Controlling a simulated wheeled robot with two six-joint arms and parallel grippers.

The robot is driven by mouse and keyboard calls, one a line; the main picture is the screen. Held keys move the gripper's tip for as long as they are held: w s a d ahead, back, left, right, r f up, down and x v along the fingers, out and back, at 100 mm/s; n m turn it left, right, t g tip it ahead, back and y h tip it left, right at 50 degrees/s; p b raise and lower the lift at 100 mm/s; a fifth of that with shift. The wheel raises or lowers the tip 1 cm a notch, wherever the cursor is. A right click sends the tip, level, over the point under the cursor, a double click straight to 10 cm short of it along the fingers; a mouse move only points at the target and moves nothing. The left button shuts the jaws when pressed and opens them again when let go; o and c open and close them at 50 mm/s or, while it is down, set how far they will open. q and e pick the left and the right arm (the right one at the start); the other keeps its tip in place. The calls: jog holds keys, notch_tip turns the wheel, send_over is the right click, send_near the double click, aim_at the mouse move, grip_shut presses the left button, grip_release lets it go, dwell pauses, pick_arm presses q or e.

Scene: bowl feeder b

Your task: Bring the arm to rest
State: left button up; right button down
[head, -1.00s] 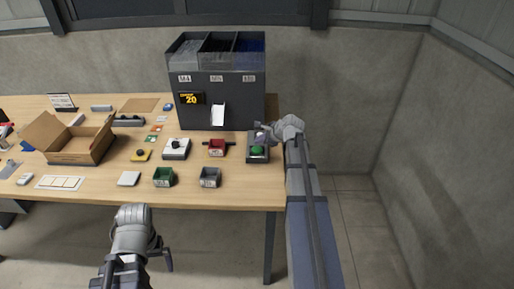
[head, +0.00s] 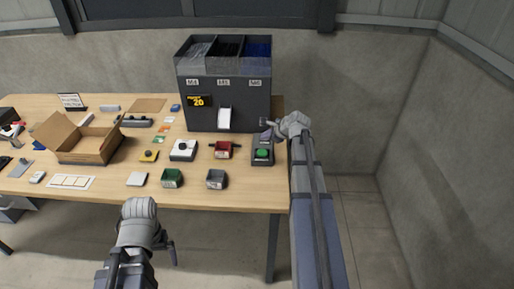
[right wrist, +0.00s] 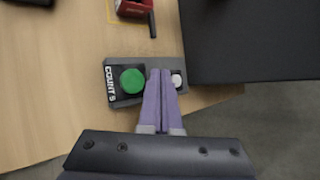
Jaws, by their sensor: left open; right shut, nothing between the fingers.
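My right gripper (right wrist: 160,75) is shut and empty. In the right wrist view its fingertips are over a grey button box with a green button (right wrist: 132,81), a label reading "COUNT 5" and a small white round part. I cannot tell whether the fingertips touch the box. In the head view my right gripper (head: 268,125) is at the table's right end, by the box with the green button (head: 262,154). My left gripper (head: 168,250) hangs low in front of the table, clear of it; its fingers are small in this view, but it is open.
A dark dispenser (head: 228,100) with three bins and a display reading 20 stands at the back. The right wall is near my right arm.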

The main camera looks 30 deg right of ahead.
jog(key=s+a+f+n+g, duration=0.1)
jog(key=s+a+n, duration=0.1)
jog(key=a+n, duration=0.2)
jog(key=s+a+f+n+g, duration=0.2)
jog(key=s+a+n, duration=0.1)
jog(key=a, duration=0.8)
jog(key=s+a+f+n+g+y, duration=0.1)
jog(key=s+a+n, duration=0.1)
jog(key=a+n, duration=0.3)
jog(key=shift+s+a+f+g, duration=0.1)
jog(key=shift+a+f+g, duration=0.1)
jog(key=shift+a, duration=0.65)
jog(key=shift+s+a+f+g, duration=0.1)
jog(key=shift+a+g, duration=0.1)
jog(key=shift+a, duration=0.65)
jog(key=s+a+f+n+g+h, duration=0.1)
jog(key=s+a+n+g+h, duration=0.1)
jog(key=s+a+n, duration=0.5)
jog(key=s+a+f+n+g+h, duration=0.1)
jog(key=s+a+n+g+h, duration=0.1)
jog(key=s+a+n, duration=0.5)
jog(key=s+n, duration=0.2)
jog(key=s, duration=0.3)
jog(key=shift+a+n, duration=0.15)
jog(key=shift+n, duration=0.25)
